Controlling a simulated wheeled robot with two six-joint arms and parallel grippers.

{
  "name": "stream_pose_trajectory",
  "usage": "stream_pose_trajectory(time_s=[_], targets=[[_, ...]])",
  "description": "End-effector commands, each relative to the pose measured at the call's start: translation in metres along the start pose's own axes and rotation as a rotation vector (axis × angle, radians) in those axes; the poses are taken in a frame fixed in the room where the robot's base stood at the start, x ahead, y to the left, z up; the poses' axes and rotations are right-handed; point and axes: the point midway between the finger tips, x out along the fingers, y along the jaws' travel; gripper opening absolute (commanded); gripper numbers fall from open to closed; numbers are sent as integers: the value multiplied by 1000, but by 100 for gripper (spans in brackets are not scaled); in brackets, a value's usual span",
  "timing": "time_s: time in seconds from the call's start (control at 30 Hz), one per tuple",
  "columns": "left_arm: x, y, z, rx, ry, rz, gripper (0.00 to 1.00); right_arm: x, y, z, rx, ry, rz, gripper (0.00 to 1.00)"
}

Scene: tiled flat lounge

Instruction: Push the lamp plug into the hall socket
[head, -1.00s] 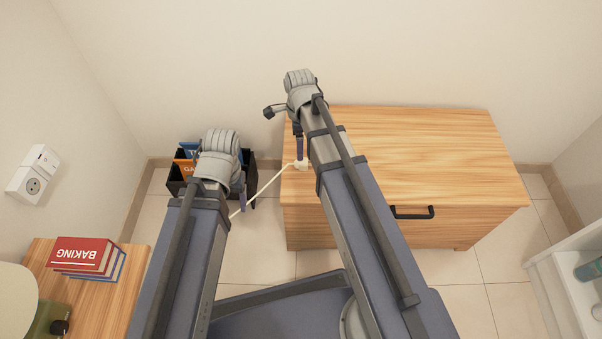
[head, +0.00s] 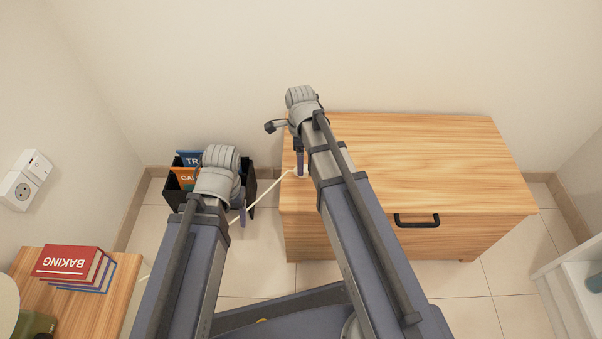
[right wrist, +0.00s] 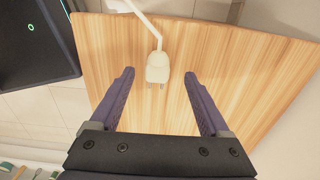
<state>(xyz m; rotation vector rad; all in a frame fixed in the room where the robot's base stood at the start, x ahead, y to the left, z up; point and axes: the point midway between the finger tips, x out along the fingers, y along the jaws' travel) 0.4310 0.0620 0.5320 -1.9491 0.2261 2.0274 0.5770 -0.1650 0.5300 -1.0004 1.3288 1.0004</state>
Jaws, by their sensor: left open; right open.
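The white lamp plug (right wrist: 157,69) lies on the wooden chest top (right wrist: 225,60), its two pins toward my wrist. In the right wrist view it sits between the fingertips of my right gripper (right wrist: 159,76), which is open with a gap on both sides. In the head view this gripper (head: 300,163) is over the chest's left edge and mostly hides the plug. The white cord (head: 265,190) runs down-left from there. My left gripper (head: 240,208) is open and empty, near the black box, partly hidden by its own wrist. The hall socket (head: 20,190) is on the left wall.
A switch (head: 36,164) adjoins the socket. A black box (head: 178,203) of books stands on the floor. A side table (head: 100,310) with books (head: 68,262) is lower left. A white shelf unit (head: 565,290) is lower right. Tiled floor is open before the chest.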

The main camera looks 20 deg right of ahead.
Motion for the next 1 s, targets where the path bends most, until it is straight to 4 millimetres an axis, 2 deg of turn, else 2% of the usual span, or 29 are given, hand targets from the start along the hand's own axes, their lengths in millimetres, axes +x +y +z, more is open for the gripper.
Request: stream_pose_trajectory(time_s=[0.03, 0.3, 0.6, 1.0], targets=[[12, 1, -1, 1, 1, 1, 70, 12, 2, 0, 0, 0, 0, 80], [41, 5, -3, 7, 3, 5, 70, 41, 3, -1, 0, 0, -1, 80], [40, 5, -3, 8, 3, 5, 70, 40, 3, -1, 0, 0, -2, 79], [40, 5, -3, 8, 3, 5, 70, 40, 3, -1, 0, 0, -2, 34]])
